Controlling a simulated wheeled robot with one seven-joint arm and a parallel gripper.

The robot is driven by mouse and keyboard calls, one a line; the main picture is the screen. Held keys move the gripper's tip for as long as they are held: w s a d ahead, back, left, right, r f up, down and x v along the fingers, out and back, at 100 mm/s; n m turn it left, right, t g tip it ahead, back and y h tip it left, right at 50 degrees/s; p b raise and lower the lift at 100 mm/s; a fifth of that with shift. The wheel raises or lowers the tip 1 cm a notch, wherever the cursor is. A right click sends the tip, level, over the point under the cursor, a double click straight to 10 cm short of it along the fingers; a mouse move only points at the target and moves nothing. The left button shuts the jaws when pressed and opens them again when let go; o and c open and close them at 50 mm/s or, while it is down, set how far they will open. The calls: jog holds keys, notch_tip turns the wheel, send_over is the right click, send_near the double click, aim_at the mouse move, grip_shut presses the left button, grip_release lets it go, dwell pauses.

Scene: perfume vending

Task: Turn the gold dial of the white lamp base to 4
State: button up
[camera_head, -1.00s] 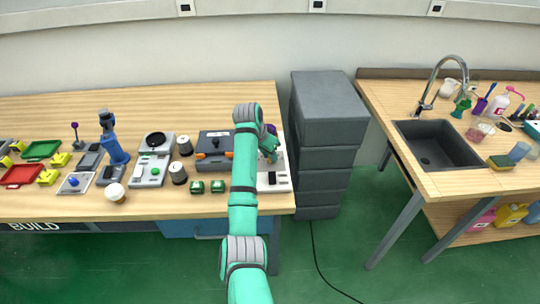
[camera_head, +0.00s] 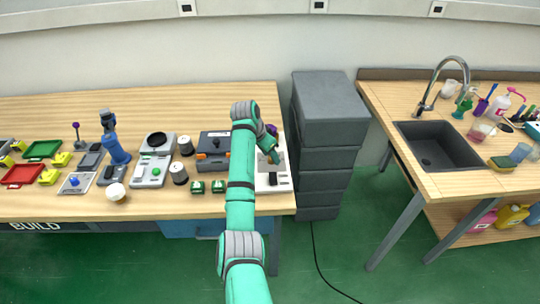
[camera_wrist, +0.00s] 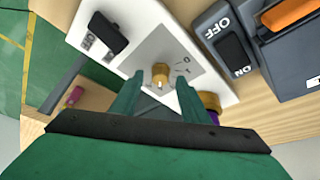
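The white lamp base (camera_head: 263,187) stands at the right end of the workbench, partly hidden by my arm. In the wrist view, the white base (camera_wrist: 166,14) carries a grey plate with a small gold dial (camera_wrist: 160,74). A pale mark shows on the dial's near side. Small markings sit to the right of the dial, too small to read surely. My gripper (camera_wrist: 158,98) has its two green fingers apart, one on each side of the dial, with visible gaps. In the head view my gripper (camera_head: 274,156) is over the base.
A black rocker switch (camera_wrist: 107,33) is on the same base. A dark grey box (camera_head: 213,147) with orange parts stands close on the left. A gold and purple item (camera_wrist: 209,103) lies beside the right finger. Grey drawers (camera_head: 328,110) stand right of the bench.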

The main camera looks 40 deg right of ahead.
jog(key=v, duration=1)
jog(key=shift+r, duration=0.35)
jog(key=shift+a, duration=0.1)
jog(key=shift+a, duration=0.1)
